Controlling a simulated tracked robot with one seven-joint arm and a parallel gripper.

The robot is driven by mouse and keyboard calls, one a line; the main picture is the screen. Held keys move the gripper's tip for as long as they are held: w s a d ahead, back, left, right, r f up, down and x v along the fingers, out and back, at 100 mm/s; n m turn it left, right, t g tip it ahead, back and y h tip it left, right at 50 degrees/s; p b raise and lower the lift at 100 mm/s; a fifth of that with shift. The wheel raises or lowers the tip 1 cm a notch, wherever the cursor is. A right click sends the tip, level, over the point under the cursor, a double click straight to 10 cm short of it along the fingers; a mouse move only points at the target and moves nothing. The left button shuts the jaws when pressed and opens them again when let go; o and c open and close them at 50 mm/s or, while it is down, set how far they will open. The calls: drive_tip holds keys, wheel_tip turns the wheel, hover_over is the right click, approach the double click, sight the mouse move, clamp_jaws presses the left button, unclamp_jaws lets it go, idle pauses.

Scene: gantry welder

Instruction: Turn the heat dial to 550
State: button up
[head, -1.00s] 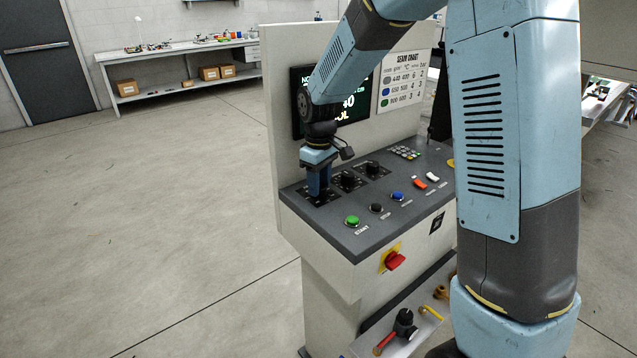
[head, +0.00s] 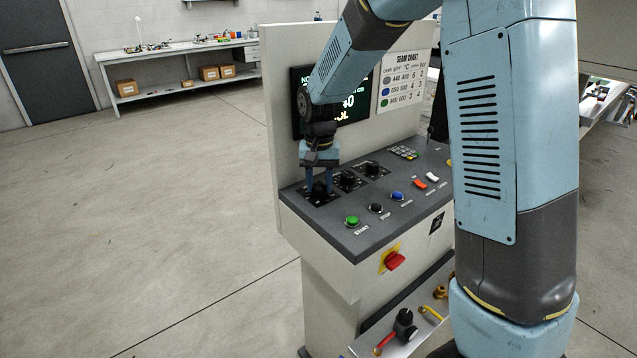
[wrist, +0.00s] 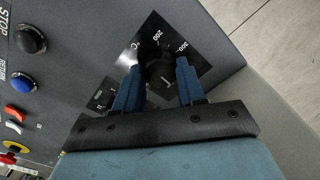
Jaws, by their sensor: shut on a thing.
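The heat dial (wrist: 158,70) is a black knob on a dark square plate with white markings. In the wrist view, a "°C" mark and "200" show on the plate; 550 is not readable. In the head view, the dial (head: 319,189) is the leftmost of a row of black knobs on the console top. My gripper (wrist: 157,78) is shut on the dial, one blue finger on each side. It also shows in the head view (head: 319,184), pointing down onto the panel. The dial's pointer is too dark to read.
Two more black knobs (head: 347,178) sit beside the dial. A green start button (head: 352,220), black and blue buttons, rocker switches and a keypad (head: 405,153) share the panel. The screen (head: 350,108) behind is partly covered by my arm. Open floor lies to the left.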

sight(319, 186)
drive_tip(key=m, duration=0.4)
drive_tip(key=shift+m, duration=2.8)
drive_tip(key=o, duration=1.1)
drive_tip(key=shift+c, duration=0.2)
wheel_tip(319, 186, up, 14)
drive_tip(key=shift+f, duration=0.15)
